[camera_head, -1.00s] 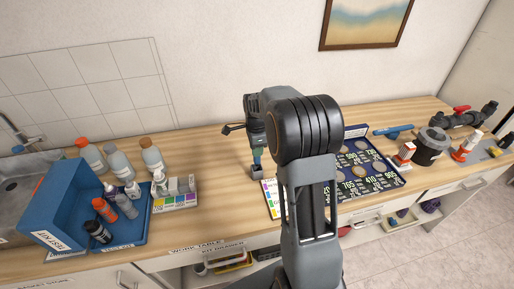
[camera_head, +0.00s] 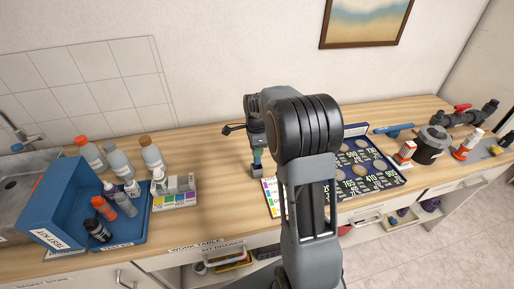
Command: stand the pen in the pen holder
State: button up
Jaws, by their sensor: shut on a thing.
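The pen holder (camera_head: 257,171) is a small dark square cup on the wooden work table, left of my arm's big joint. My gripper (camera_head: 257,158) is directly above it, pointing down, its tip right at the cup's mouth. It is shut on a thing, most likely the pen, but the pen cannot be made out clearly. A small teal-grey piece shows between the gripper body and the cup; I cannot tell whether it is pen or finger. How deep anything sits in the cup is hidden.
A colour chart (camera_head: 270,195) and a blue board with round pads (camera_head: 385,178) lie to the right. A bottle-and-chart stand (camera_head: 176,199) and a blue test kit tray (camera_head: 132,236) are to the left. Bare table lies between the stand and the cup.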

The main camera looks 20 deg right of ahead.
jog(key=shift+f+b, duration=1.2)
jog(key=shift+f, duration=0.65)
jog(key=o, duration=1.5)
jog(key=shift+r+p, duration=3.4)
jog(key=shift+r, duration=1.15)
